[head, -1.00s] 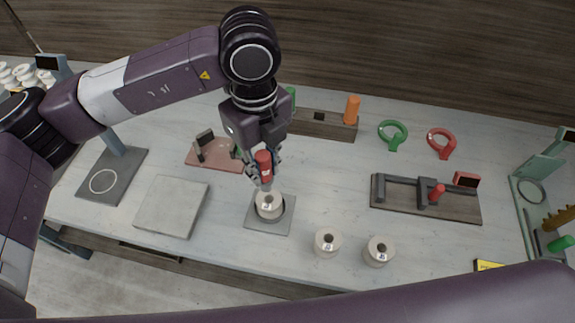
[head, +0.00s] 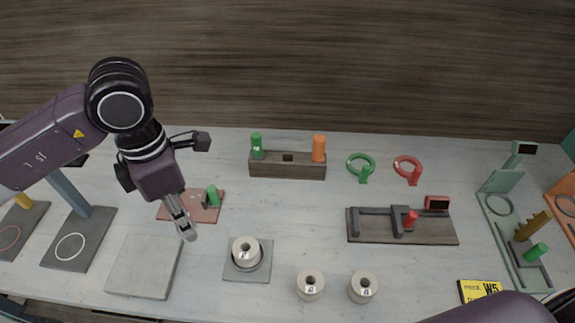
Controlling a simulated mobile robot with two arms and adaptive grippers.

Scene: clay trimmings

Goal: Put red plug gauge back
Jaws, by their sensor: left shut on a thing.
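My left gripper (head: 187,232) is shut and points down, above the table between the red-brown stand and the grey plate. A pale metallic end shows at its fingertips. This fits the plug gauge gripped a moment ago, but its red handle is hidden from this view. The wooden rack (head: 270,171) at the back holds a green plug gauge (head: 257,146) on the left and an orange plug gauge (head: 319,149) on the right. A dark empty hole (head: 288,157) lies between them. My right gripper is not in view.
A clay spool (head: 246,251) sits on a grey pad (head: 264,272); two spools (head: 311,285) (head: 363,287) stand right of it. A green ring (head: 361,166), a red ring (head: 408,169) and a dark fixture (head: 430,236) lie right of the rack. Table before the rack is clear.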

